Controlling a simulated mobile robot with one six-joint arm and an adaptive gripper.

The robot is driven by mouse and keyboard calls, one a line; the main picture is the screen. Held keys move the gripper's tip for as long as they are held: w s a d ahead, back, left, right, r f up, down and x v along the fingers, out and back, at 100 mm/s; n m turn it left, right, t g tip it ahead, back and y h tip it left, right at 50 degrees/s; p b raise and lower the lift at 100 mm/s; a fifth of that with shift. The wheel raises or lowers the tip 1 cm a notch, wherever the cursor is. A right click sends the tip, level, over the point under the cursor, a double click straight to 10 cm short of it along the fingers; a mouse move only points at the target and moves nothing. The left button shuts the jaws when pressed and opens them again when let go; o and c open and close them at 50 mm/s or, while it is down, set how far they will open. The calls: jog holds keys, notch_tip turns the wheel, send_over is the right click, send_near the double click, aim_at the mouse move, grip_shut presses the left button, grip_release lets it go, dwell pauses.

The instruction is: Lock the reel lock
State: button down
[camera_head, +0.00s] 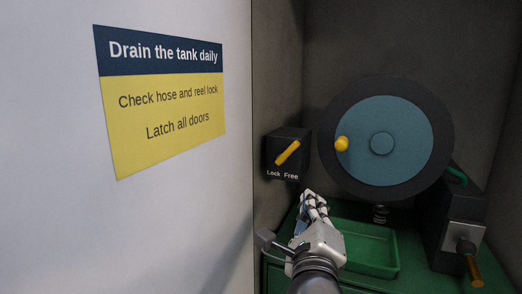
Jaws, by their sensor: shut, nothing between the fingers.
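The reel lock is a dark box (288,140) on the wall left of the reel, marked "Lock" at left and "Free" at right. Its yellow lever (288,152) is tilted, with its upper end to the right and its lower end to the left. The reel (400,165) is a large dark disc with a blue-grey face and a yellow knob (342,144) at its left. My gripper (312,196) is shut and empty. In the picture it is below the lock box and apart from the lever.
A green tray (392,262) lies below the reel. A white panel with a sign (162,105) fills the left side.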

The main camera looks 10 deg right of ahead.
aim_at(288, 152)
jog(key=shift+s+d+r+m+h, duration=0.1)
jog(key=shift+d+r+m+h, duration=0.35)
jog(key=shift+m, duration=0.25)
jog(key=shift+a+r, duration=0.1)
jog(key=w+r+p, duration=0.4)
jog(key=w, duration=0.7)
jog(key=shift+d, duration=0.3)
jog(key=shift+s, duration=0.1)
